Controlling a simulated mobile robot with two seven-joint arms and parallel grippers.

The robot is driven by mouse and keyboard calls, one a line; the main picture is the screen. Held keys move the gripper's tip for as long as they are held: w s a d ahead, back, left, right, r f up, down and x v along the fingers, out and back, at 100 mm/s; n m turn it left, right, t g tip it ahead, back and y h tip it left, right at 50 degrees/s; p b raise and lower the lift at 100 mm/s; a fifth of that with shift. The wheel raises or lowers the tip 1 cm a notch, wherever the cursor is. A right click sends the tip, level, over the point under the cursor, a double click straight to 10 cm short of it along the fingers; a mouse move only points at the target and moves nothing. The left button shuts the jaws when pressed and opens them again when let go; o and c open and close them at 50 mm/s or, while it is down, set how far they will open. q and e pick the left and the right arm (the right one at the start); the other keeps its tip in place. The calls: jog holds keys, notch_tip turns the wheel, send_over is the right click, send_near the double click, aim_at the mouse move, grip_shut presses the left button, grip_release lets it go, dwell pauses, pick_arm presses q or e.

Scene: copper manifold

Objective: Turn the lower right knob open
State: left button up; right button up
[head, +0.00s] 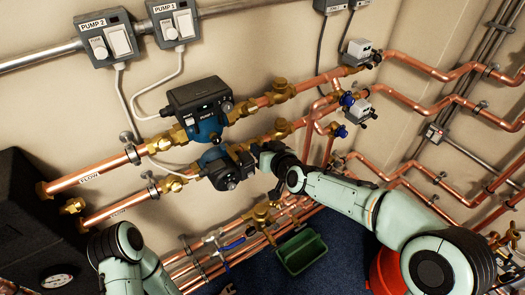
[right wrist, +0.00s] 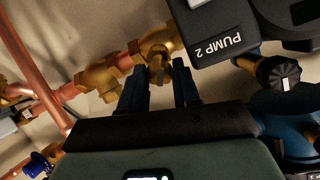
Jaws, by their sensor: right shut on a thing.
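In the right wrist view, the brass knob (right wrist: 160,70) of a pipe valve (right wrist: 160,43) stands between the two dark fingers of my right gripper (right wrist: 161,88). The gripper is shut on this knob. In the head view my right gripper (head: 258,152) is at the right side of the lower pump (head: 228,178), on the lower flow pipe, and covers the knob. A brass fitting (head: 282,127) shows just above it. My left gripper is out of view; only part of my left arm shows at the bottom left.
The upper pump (head: 200,100) sits close above, with a brass valve (head: 280,90) to its right. Blue-handled valves (head: 347,99) and copper pipes (head: 425,105) fill the right side. A green tray (head: 301,253) and a red bucket (head: 385,272) are below.

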jog(key=m+p, duration=0.1)
jog(key=m, duration=0.2)
jog(key=shift+a+r+h, duration=0.15)
jog(key=shift+h, duration=0.25)
jog(key=m+p, duration=0.2)
jog(key=m, duration=0.2)
jog(key=shift+h, duration=0.4)
jog(key=m+p, duration=0.1)
jog(key=m, duration=0.2)
jog(key=shift+h+p, duration=0.3)
jog(key=shift+h, duration=0.1)
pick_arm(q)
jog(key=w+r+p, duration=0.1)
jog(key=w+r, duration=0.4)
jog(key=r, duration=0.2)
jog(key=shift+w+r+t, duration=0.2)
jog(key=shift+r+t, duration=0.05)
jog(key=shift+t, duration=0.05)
pick_arm(e)
jog(key=shift+m+g, duration=0.3)
jog(key=shift+m, duration=1.2)
jog(key=o, duration=0.8)
jog(key=shift+c, duration=0.2)
